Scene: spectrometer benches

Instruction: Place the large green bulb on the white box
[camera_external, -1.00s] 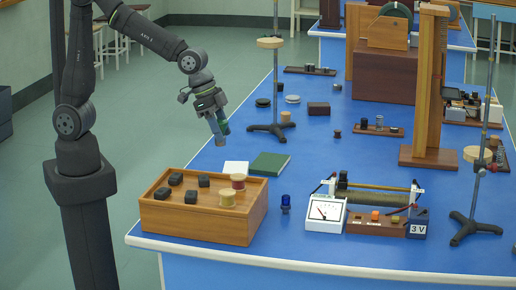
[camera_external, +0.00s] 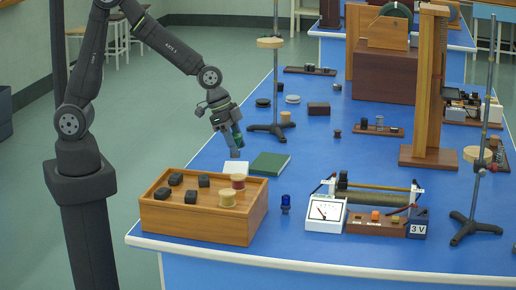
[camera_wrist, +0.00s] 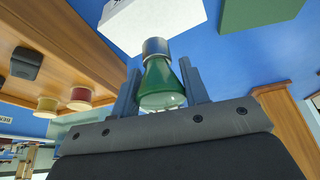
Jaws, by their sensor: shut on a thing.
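My gripper (camera_wrist: 159,90) is shut on the large green bulb (camera_wrist: 160,82), with one finger on each side of its glass. The bulb's grey metal cap points away from the gripper toward the white box (camera_wrist: 150,20) in the wrist view. In the external view my gripper (camera_external: 234,147) points down just above the white box (camera_external: 235,167). The green bulb (camera_external: 237,136) is partly hidden by the fingers there. A gap between the bulb and the box cannot be judged exactly.
A green book (camera_external: 270,163) lies right of the white box. A wooden tray (camera_external: 195,229) with black blocks and spools stands in front. A blue bulb (camera_external: 285,204) and a meter (camera_external: 325,213) stand to the right. A clamp stand (camera_external: 272,130) rises behind.

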